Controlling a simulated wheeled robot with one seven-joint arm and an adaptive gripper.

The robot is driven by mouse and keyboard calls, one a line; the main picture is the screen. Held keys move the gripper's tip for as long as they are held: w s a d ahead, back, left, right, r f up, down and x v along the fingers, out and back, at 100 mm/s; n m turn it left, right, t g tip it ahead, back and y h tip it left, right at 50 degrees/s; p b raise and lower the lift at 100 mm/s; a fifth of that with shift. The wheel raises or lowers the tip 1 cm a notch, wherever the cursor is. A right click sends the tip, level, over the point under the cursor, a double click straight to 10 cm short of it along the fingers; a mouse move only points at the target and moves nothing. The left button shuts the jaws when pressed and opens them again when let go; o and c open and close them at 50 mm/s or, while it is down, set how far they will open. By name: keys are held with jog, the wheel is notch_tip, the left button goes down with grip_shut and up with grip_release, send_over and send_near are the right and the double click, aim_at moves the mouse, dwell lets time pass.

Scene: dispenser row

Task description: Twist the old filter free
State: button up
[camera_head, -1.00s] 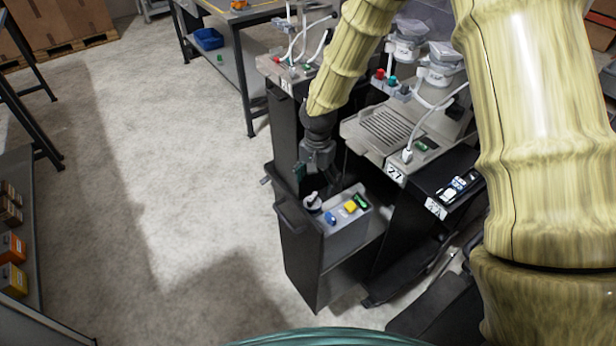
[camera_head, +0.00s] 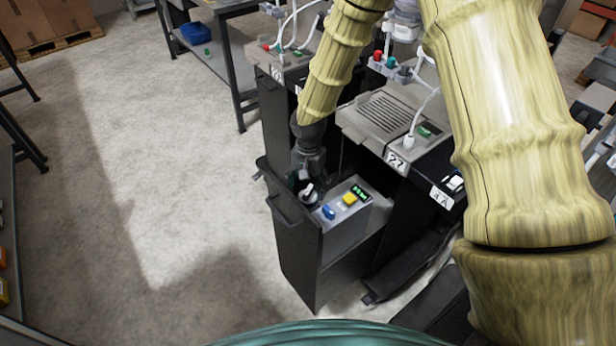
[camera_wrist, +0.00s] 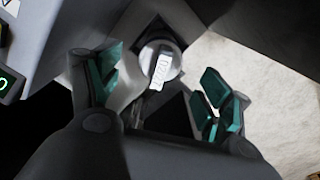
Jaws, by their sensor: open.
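The filter (camera_wrist: 160,62) is a round pale cap with a raised, lettered grip bar across it. In the wrist view it sits in its seat ahead of my gripper (camera_wrist: 162,95), roughly between the teal-padded fingers, which are spread apart. In the head view the filter (camera_head: 309,194) is a small white and dark piece at the left end of the pulled-out drawer (camera_head: 297,240), just below my gripper (camera_head: 304,180). The fingers look clear of the cap in the wrist view. Contact cannot be told from the head view.
Beside the filter, the drawer's panel carries a blue knob (camera_head: 328,212), a yellow button (camera_head: 349,198) and a green display (camera_head: 361,192). Open floor (camera_head: 190,190) lies to the left.

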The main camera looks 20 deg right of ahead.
aim_at(309, 198)
jog(key=shift+f+p, duration=0.4)
jog(key=shift+f, duration=3.15)
jog(key=c, duration=1.3)
jog(key=shift+s+a+r+p, duration=0.1)
jog(key=shift+s+p, duration=0.2)
jog(key=shift+p, duration=0.5)
jog(key=shift+s+p, duration=0.2)
jog(key=shift+p, duration=0.65)
jog(key=shift+p, duration=0.8)
